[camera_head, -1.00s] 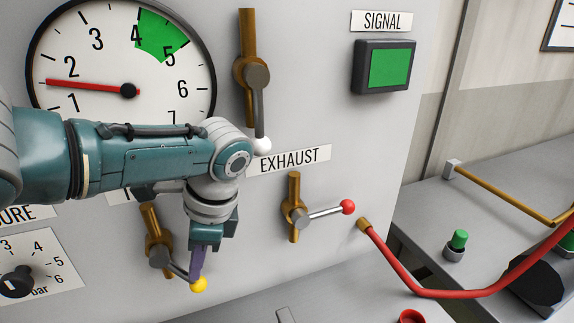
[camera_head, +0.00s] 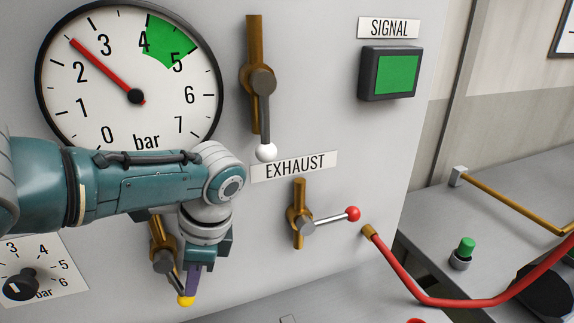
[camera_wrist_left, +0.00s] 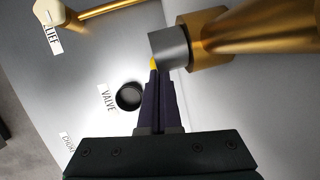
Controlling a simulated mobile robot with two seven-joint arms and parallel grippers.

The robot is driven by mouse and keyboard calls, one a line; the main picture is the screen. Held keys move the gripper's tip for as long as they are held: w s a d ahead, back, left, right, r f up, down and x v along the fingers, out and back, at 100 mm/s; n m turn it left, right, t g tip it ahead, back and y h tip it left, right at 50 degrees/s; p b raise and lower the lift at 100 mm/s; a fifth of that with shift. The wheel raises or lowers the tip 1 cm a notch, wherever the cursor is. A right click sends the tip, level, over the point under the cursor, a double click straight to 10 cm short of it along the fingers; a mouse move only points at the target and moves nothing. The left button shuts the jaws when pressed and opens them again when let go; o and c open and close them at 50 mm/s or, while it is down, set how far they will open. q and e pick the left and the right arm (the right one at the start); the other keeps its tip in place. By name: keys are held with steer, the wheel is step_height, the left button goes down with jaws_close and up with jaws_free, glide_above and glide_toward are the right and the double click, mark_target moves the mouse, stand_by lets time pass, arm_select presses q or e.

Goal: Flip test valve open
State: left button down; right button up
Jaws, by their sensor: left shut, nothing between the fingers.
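A brass valve (camera_head: 160,238) with a yellow-tipped lever (camera_head: 185,300) is on the panel below the gauge; its lever points down and slightly right. My left gripper (camera_head: 191,292) is shut, its slim dark fingers pointing down against the lever by the yellow tip. In the left wrist view, the fingertips (camera_wrist_left: 158,72) lie beside a bit of yellow (camera_wrist_left: 154,63) and a grey valve hub (camera_wrist_left: 170,48). My arm hides this valve's label, so I cannot read which valve it is. The pressure gauge (camera_head: 110,60) reads about 2.5 bar. My right gripper is not in view.
A white-tipped valve lever (camera_head: 265,125) hangs down right of the gauge. The exhaust valve (camera_head: 303,215) has a red-tipped lever pointing right. A red hose (camera_head: 400,275) runs off right. A regulator knob (camera_head: 20,285) is at lower left, and a green signal lamp (camera_head: 390,74) is upper right.

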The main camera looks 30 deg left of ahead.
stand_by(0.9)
arm_select(q)
steer(key=p+v, duration=0.2)
steer(key=v, duration=0.8)
